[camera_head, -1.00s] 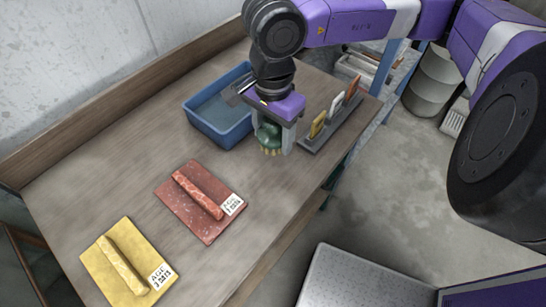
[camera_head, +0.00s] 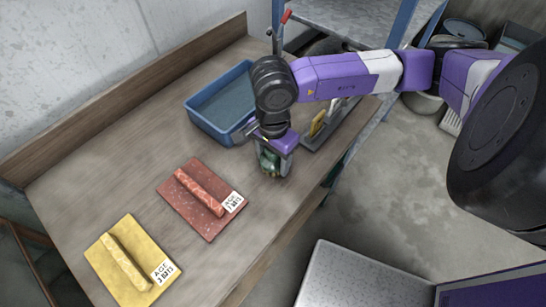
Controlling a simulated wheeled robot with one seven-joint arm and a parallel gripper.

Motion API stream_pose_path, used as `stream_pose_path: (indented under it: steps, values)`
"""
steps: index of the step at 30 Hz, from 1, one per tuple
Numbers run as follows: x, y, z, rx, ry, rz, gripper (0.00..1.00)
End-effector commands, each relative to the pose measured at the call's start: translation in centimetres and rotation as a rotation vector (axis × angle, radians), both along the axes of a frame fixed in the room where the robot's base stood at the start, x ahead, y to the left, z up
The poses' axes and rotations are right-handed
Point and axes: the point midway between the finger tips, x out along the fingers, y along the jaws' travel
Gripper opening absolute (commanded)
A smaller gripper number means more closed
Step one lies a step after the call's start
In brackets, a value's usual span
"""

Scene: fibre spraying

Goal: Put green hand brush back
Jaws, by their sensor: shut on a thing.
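My gripper (camera_head: 272,158) is shut on the green hand brush (camera_head: 268,161), of which a small part shows between and below the fingers. The brush is over the table, to the right of the red panel and in front of the blue tray. I cannot tell whether it touches the table top. A grey rack (camera_head: 330,133) stands just right of my gripper near the table's right edge. It holds a yellow-handled item (camera_head: 318,122) and others, partly hidden by my arm.
A blue tray (camera_head: 194,118) stands at the back. A red panel (camera_head: 181,207) and a yellow panel (camera_head: 103,262), each with a bar and label, lie at the front left. Bare wooden table top (camera_head: 130,170) lies left of the tray. The table's right edge is close to my gripper.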

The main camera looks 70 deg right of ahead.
Motion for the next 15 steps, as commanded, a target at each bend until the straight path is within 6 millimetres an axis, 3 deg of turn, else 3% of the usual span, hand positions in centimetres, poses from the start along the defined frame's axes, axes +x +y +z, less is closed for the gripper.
stream_pose_path:
  steps: [7, 8, 9, 11, 15]
  values:
    - [0.01, -0.04, -0.41, -0.001, -0.001, 0.001, 0.2]
    - [0.0, -0.03, -0.27, -0.001, -0.001, 0.0, 0.64]
    - [0.0, -0.03, -0.24, -0.001, 0.0, 0.0, 0.72]
    - [0.0, -0.03, -0.24, -0.001, 0.0, 0.0, 0.8]
    - [0.0, -0.02, -0.23, 0.0, 0.0, 0.0, 0.8]
